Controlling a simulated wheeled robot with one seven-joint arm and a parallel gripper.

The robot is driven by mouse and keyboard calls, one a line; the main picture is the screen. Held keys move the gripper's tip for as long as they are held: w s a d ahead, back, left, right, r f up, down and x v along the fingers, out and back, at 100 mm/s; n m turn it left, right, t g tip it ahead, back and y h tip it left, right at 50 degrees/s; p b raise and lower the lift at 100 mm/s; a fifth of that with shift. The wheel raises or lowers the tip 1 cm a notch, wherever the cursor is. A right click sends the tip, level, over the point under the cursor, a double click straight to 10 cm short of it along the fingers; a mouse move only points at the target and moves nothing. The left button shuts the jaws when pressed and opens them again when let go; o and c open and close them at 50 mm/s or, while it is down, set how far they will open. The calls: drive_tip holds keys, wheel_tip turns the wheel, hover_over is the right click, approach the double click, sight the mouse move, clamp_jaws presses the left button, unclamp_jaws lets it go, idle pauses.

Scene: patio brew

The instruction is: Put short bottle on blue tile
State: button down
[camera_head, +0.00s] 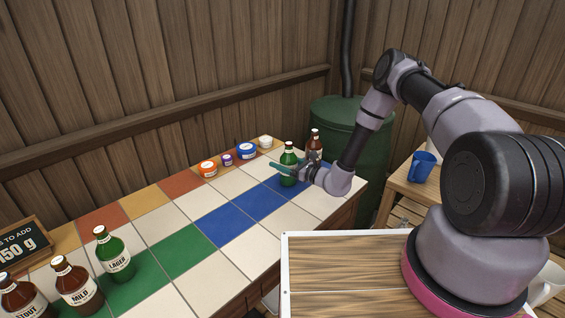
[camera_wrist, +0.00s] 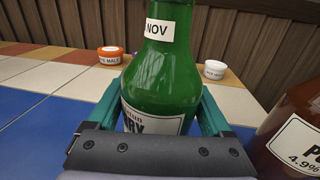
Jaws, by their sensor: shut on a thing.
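The bottle is at the far end of a row of blue tiles (camera_head: 258,203), by the farthest one. Its base is hidden by the gripper, so I cannot tell whether it touches the tile. A brown bottle (camera_head: 315,140) stands close behind it, at the right edge of the wrist view (camera_wrist: 296,140).
Several small tubs, including an orange one (camera_head: 208,169) and a blue one (camera_head: 247,151), line the wall edge. Green lager (camera_head: 113,255) and brown mild (camera_head: 77,286) bottles stand at the near left. Middle tiles are bare. A green barrel (camera_head: 350,125) stands beyond the counter.

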sight(296, 166)
drive_tip(key=shift+c, duration=0.4)
unclamp_jaws()
drive_tip(key=shift+f, duration=0.15)
drive_tip(key=shift+o, duration=0.4)
drive_tip(key=shift+r, duration=0.25)
drive_tip(key=v, duration=1.2)
drive_tip(key=shift+s, duration=0.1)
drive_tip(key=s+a+r+n+g, duration=0.15)
drive_tip(key=r+n+g, duration=0.3)
drive_tip(key=r, duration=0.45)
drive_tip(key=s+r+n+g, duration=0.3)
drive_tip(key=r+n, duration=0.2)
drive_tip(key=r, duration=0.3)
drive_tip(key=s+r+n+g, duration=0.2)
drive_tip(key=r+n+g, duration=0.2)
drive_tip(key=r, duration=0.5)
drive_tip(key=s+d+r+n+t+h, duration=0.4)
drive_tip(key=s+d+r+h, duration=0.2)
drive_tip(key=s+d+r, duration=0.2)
drive_tip(key=s+d+r+n+t+h, duration=0.3)
drive_tip(key=s+d+r+h, duration=0.3)
drive_tip(key=s+r, duration=0.6)
drive_tip(key=shift+s+d+r+n+t, duration=0.35)
drive_tip(key=shift+d+r+t, duration=0.1)
drive_tip(key=shift+d+r, duration=0.5)
